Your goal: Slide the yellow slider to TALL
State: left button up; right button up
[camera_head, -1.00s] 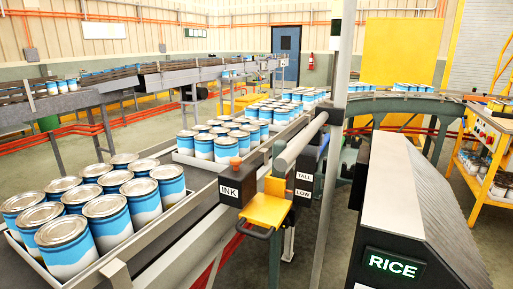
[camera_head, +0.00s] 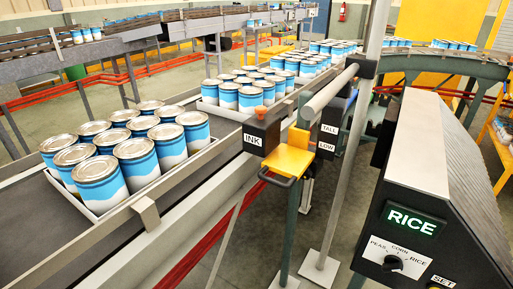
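A yellow piece (camera_head: 288,161), with an upright part and a flat plate, sits on a green post in the middle of the head view. It appears to be the yellow slider. A dark curved handle hangs at its front edge. Just right of it is a dark box with a white TALL label (camera_head: 330,129) above a white LOW label (camera_head: 325,146). The plate is lower than the LOW label in the picture, but I cannot tell which mark the slider is set to. Neither of my grippers is in view.
Left of the slider is a dark INK box (camera_head: 262,135) with an orange knob. A conveyor (camera_head: 60,225) carries trays of blue-and-white cans. A grey rail and post (camera_head: 350,140) stand close behind. At right is a console with a lit RICE display (camera_head: 410,221) and a dial (camera_head: 392,263).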

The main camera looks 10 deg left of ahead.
aim_at(291, 159)
jog(key=k, duration=1.3)
jog(key=z, duration=0.85)
jog(key=i, duration=1.9)
jog(key=u, duration=0.7)
